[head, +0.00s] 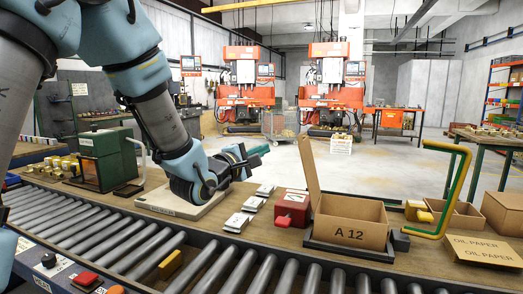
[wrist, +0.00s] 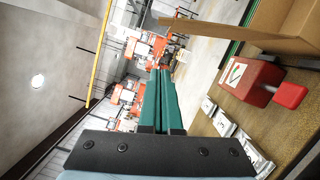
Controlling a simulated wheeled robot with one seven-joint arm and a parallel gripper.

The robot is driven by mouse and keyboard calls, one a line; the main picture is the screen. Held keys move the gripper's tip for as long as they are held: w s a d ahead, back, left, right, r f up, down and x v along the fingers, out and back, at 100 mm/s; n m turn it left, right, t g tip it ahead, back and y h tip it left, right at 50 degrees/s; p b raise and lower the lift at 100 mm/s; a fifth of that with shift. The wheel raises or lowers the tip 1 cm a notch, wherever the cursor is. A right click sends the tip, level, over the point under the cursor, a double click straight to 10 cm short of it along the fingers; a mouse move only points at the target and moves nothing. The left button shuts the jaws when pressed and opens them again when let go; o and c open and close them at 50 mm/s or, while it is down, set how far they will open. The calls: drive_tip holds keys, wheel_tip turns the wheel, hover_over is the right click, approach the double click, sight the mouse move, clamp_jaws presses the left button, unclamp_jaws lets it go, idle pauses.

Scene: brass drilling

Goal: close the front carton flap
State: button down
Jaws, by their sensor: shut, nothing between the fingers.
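The cardboard carton (head: 345,228), marked A 12, stands open-topped in a dark shallow holder (head: 350,250) on the bench. One tall flap (head: 309,172) rises from its left side, leaning slightly left; no other flap is clear. Part of the carton (wrist: 296,25) and a flap (wrist: 235,46) show at the upper right of the wrist view. My gripper (head: 262,150) is left of the carton, raised above the bench and apart from the flap. Its green fingers (wrist: 160,75) are together and empty in the wrist view.
A yellow-green bent handle (head: 459,185) stands right of the carton, beside the oil paper (head: 484,249). Conveyor rollers (head: 220,268) run along the front.

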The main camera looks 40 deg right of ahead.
drive_tip(key=d+r+p, duration=0.1)
drive_tip(key=d+p, duration=0.2)
drive_tip(key=d, duration=0.6)
drive_tip(key=shift+s+d+r+p, duration=0.15)
drive_tip(key=shift+s+r+p, duration=0.1)
drive_tip(key=shift+s+p, duration=0.15)
